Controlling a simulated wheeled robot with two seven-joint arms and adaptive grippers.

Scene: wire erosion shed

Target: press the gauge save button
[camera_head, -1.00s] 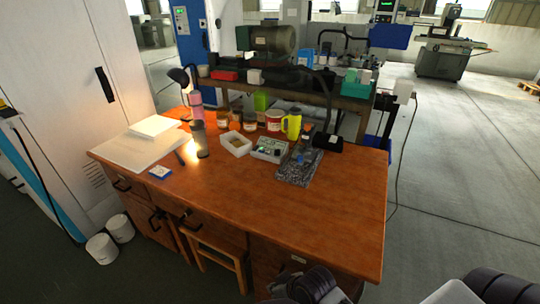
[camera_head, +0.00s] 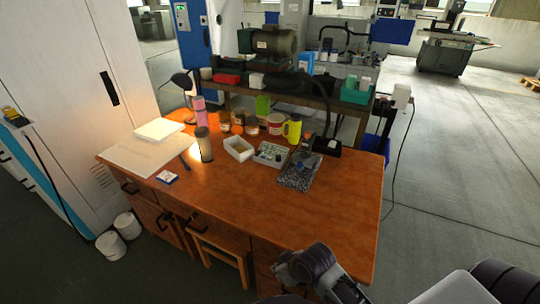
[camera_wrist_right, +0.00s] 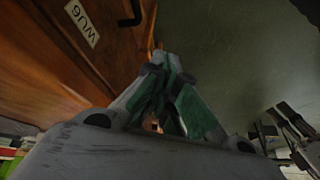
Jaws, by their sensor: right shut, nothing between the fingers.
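A pale box with several knobs or buttons on top (camera_head: 272,154) stands on the wooden desk (camera_head: 250,205). Beside it on the right, a small stand with a gauge-like head (camera_head: 305,154) stands on a speckled plate (camera_head: 300,173). The save button itself is too small to tell. My right gripper (camera_wrist_right: 168,100) shows in the wrist view with its green-padded fingers together and empty. It is low beside the desk's drawer fronts, apart from the box and stand. My left gripper is out of view.
A white open tray (camera_head: 238,149), a yellow mug (camera_head: 292,130), jars (camera_head: 276,124) and a dark cylinder (camera_head: 204,145) crowd the desk's back. A wooden stool (camera_head: 222,258) is under the front. The desk's right front is clear. A drawer label (camera_wrist_right: 82,22) is close to my right gripper.

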